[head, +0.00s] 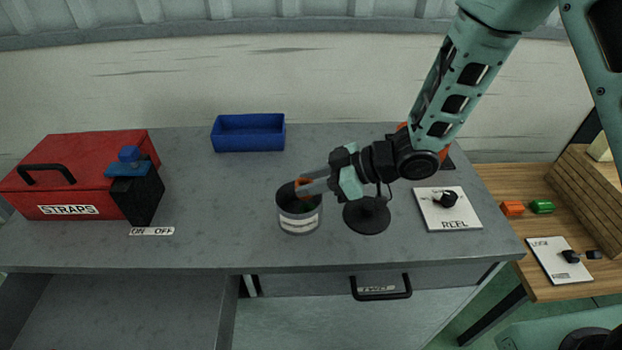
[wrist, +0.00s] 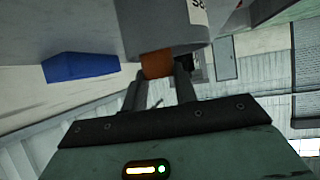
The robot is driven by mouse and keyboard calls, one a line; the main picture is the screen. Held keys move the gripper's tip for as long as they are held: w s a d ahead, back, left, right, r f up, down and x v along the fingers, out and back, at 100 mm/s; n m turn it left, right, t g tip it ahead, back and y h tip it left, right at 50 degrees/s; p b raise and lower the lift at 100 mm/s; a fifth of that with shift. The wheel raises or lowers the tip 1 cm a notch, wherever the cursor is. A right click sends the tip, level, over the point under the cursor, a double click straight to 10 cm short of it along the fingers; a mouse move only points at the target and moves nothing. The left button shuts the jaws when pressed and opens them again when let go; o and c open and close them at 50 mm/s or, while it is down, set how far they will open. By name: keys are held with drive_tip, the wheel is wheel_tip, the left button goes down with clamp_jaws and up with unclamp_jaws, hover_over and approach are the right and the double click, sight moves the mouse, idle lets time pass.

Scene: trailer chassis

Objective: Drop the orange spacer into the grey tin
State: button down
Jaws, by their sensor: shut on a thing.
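The grey tin (head: 300,222) stands on the grey bench top, open at the top, with a pale label on its front. My gripper (head: 304,187) reaches in from the right, its fingertips at the tin's mouth. It is shut on the orange spacer (head: 301,181), of which only a little shows in the head view. In the wrist view the orange spacer (wrist: 157,64) sits between my fingertips (wrist: 160,77), right against the rim of the grey tin (wrist: 165,32), which hides part of it. I cannot tell how far it is inside the rim.
A round black stand (head: 367,216) is just right of the tin, under my arm. A blue bin (head: 248,134) is behind, a red STRAPS box (head: 85,180) at left, a REEL board (head: 448,213) at right. An open drawer (head: 120,310) is in front.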

drive_tip(key=c, duration=1)
unclamp_jaws()
drive_tip(key=b+v, duration=0.1)
drive_tip(key=v, duration=1.6)
drive_tip(key=shift+d, duration=0.25)
